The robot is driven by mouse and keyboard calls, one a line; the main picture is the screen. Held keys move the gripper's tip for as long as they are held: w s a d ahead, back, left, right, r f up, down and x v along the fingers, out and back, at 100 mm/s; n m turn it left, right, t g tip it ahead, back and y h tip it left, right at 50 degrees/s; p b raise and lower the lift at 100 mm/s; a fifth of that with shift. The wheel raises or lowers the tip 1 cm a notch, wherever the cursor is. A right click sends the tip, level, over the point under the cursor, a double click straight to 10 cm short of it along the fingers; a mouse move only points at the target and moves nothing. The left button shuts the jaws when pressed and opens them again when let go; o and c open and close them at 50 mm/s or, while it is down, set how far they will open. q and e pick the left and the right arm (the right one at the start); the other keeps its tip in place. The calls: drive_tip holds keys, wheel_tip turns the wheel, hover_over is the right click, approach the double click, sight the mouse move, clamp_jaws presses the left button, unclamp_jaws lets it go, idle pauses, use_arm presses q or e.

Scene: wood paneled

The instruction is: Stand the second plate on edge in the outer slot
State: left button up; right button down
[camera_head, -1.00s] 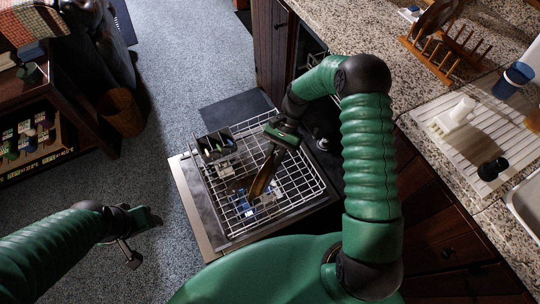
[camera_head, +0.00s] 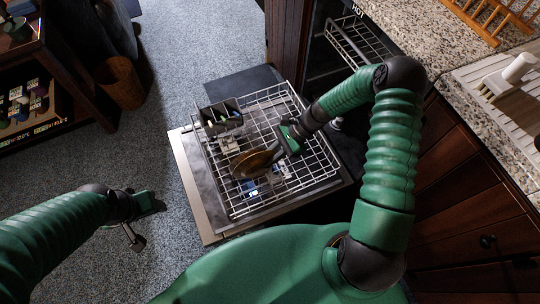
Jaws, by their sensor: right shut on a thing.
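A brown plate (camera_head: 254,164) is tilted on edge over the front middle of the lower dishwasher rack (camera_head: 325,165). My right gripper (camera_head: 281,151) is shut on its right side. The plate's lower edge is among the rack wires, and I cannot tell whether it rests in a slot. A dark brown edge shows close by its left side; I cannot tell whether it is a second plate. My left gripper (camera_head: 147,215) hangs over the carpet, left of the dishwasher door and away from the plates; its jaw opening is unclear.
A cutlery basket (camera_head: 220,117) stands at the rack's back left. The open door (camera_head: 188,185) lies under the rack. The counter (camera_head: 430,45) at right holds a wooden dish rack (camera_head: 497,14) and a white brush (camera_head: 508,76).

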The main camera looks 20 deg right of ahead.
wheel_tip(320, 180, down, 12)
drive_tip(key=b, duration=0.6)
drive_tip(key=shift+d+f+b, duration=0.1)
drive_tip(key=shift+f+b, duration=0.25)
drive_tip(key=shift+b, duration=0.15)
drive_tip(key=c, duration=1.3)
unclamp_jaws()
drive_tip(key=shift+o, duration=0.7)
drive_tip(key=shift+o, duration=1.2)
